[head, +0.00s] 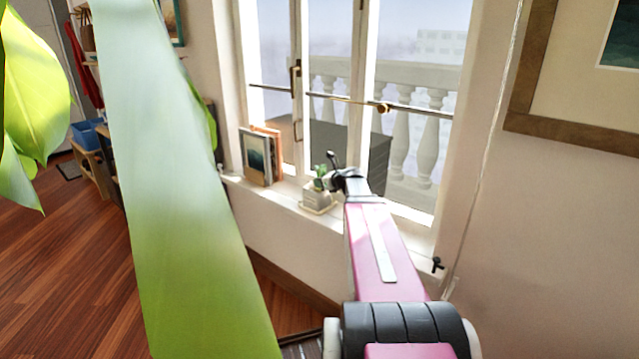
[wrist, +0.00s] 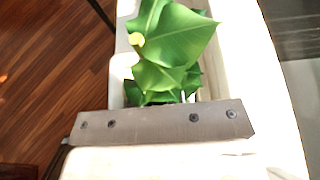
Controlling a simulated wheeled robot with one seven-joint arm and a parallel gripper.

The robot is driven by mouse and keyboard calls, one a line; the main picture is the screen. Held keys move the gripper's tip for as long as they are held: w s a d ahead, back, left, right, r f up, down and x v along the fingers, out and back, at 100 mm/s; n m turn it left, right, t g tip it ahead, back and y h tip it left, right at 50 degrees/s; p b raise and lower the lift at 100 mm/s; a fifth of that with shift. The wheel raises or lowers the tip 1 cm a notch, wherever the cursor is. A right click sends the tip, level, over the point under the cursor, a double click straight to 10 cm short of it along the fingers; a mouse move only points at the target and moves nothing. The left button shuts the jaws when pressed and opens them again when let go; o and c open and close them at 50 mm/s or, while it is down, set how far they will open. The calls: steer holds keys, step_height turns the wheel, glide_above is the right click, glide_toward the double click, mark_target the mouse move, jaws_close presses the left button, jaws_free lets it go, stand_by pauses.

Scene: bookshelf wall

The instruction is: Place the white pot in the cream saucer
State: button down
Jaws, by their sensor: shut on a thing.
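The white pot (head: 316,196) holds a small green plant (head: 321,181) and is upright at the windowsill in the head view. The cream saucer (head: 319,211) shows as a pale rim just below the pot; I cannot tell whether the two touch. My gripper (head: 333,177) is at the pot's right side, shut on it; its fingertips are small and partly hidden. In the wrist view the plant's leaves (wrist: 172,45) rise behind my grey gripper bar, which hides most of the pot.
Books (head: 258,155) stand on the windowsill (head: 275,200) to the left of the pot. The window (head: 345,100) is close behind it. Large blurred green leaves (head: 190,180) block much of the left of the head view. A wooden floor (head: 70,270) lies below.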

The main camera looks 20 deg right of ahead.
steer(key=c, duration=1.2)
jaws_free()
steer(key=shift+c, duration=0.2)
steer(key=shift+r, duration=0.1)
steer(key=v, duration=1.2)
steer(key=s+a+f+n+g, duration=0.1)
steer(key=a+f+n, duration=0.1)
steer(key=a, duration=0.1)
steer(key=s+a+f+n+g, duration=0.1)
steer(key=a+f+n, duration=0.1)
steer(key=a, duration=0.1)
steer(key=s+a+f+n+g, duration=0.1)
steer(key=a+f+n, duration=0.1)
steer(key=f, duration=0.1)
steer(key=shift+s+a+n+g, duration=0.3)
steer(key=shift+s+a+n, duration=0.05)
steer(key=shift+a+n, duration=0.05)
steer(key=s+a+f+n+g+h, duration=0.3)
steer(key=s+a+f+n, duration=0.3)
steer(key=n, duration=0.5)
steer(key=s+a+f+n+g+h, duration=0.4)
steer(key=s+a+f+n, duration=0.3)
steer(key=s+n, duration=0.4)
steer(key=shift+f+g, duration=0.3)
steer(key=shift+f, duration=0.05)
